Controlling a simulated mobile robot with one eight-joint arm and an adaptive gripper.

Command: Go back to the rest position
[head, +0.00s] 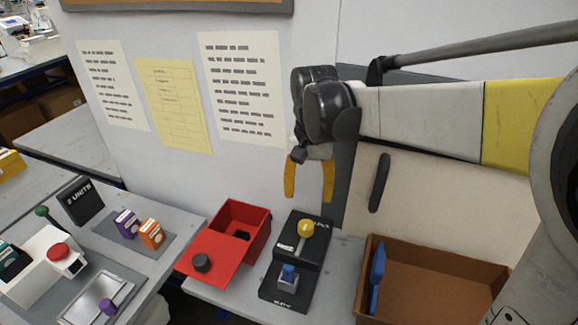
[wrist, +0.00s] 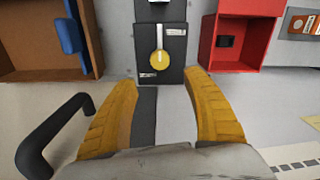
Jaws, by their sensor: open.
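My gripper (head: 309,178) is open and empty, held in the air above the bench in front of the wall. In the wrist view my gripper (wrist: 165,105) shows its two yellow fingers spread apart, with nothing between them. A black control box with a yellow-knobbed lever (head: 306,229) stands below the gripper. The lever's knob (wrist: 160,60) lies beyond the fingertips in the wrist view, apart from them. A blue switch (head: 288,275) sits on the front part of the box.
A red box (head: 243,222) with a red lid-like panel (head: 215,250) is left of the control box. A brown tray (head: 425,285) holding a blue object (head: 377,277) is at right. Purple and orange cartons (head: 151,233) and a white machine (head: 40,262) stand further left.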

